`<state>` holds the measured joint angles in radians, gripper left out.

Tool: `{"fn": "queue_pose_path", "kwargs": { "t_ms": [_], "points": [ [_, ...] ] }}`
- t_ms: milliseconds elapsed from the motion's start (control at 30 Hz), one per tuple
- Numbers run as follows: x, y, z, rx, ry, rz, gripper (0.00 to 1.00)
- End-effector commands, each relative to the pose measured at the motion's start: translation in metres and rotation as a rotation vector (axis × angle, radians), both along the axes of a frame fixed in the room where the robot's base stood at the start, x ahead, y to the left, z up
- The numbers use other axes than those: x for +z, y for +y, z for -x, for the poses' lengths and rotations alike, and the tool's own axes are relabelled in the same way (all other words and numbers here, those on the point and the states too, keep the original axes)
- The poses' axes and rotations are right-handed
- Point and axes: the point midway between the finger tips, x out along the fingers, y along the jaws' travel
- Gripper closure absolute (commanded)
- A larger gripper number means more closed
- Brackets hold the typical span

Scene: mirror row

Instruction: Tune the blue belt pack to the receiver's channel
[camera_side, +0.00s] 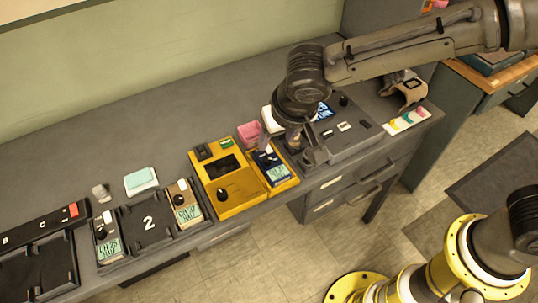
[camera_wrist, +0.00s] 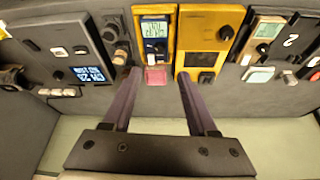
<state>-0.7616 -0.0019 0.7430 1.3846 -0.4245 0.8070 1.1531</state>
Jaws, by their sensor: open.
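The blue belt pack (camera_side: 261,158) sits in the yellow tester's right bay, screen and black knob facing up. In the wrist view the blue belt pack (camera_wrist: 144,46) is at the top centre, its lit screen upside down and too small to read surely. The grey receiver console (camera_side: 352,141) stands to its right, with a lit blue screen (camera_side: 323,112); that screen also shows in the wrist view (camera_wrist: 88,74). My gripper (camera_wrist: 159,75) is open and empty, its fingertips short of the pack's near end in the wrist view. In the side view my wrist partly hides the console's left end.
The yellow tester (camera_side: 237,203) has a black knob and dark window. A pink block (camera_side: 250,133) lies just behind the blue pack. A mint box (camera_side: 140,180) lies behind; a coloured card (camera_side: 407,121) is far right.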

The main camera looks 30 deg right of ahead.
Motion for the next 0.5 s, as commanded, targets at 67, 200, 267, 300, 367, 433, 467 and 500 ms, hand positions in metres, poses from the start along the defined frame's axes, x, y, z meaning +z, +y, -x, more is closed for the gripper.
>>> {"fn": "queue_pose_path", "kwargs": {
  "t_ms": [67,200,267,300,367,433,467,500],
  "points": [
    [-0.012,-0.002,-0.004,-0.003,0.004,0.004,0.41],
    [-0.037,-0.004,-0.014,-0.004,0.005,0.004,0.41],
    [-0.048,-0.005,-0.019,-0.005,0.004,0.003,0.41],
    [-0.055,-0.005,-0.022,-0.004,0.003,0.003,0.41],
    [-0.066,-0.006,-0.027,-0.004,0.003,0.003,0.41],
    [-0.078,-0.006,-0.032,-0.004,0.003,0.002,0.41],
    [-0.083,-0.007,-0.034,-0.005,0.003,0.003,0.41],
    [-0.089,-0.007,-0.037,-0.004,0.002,0.002,0.41]
  ]
}}
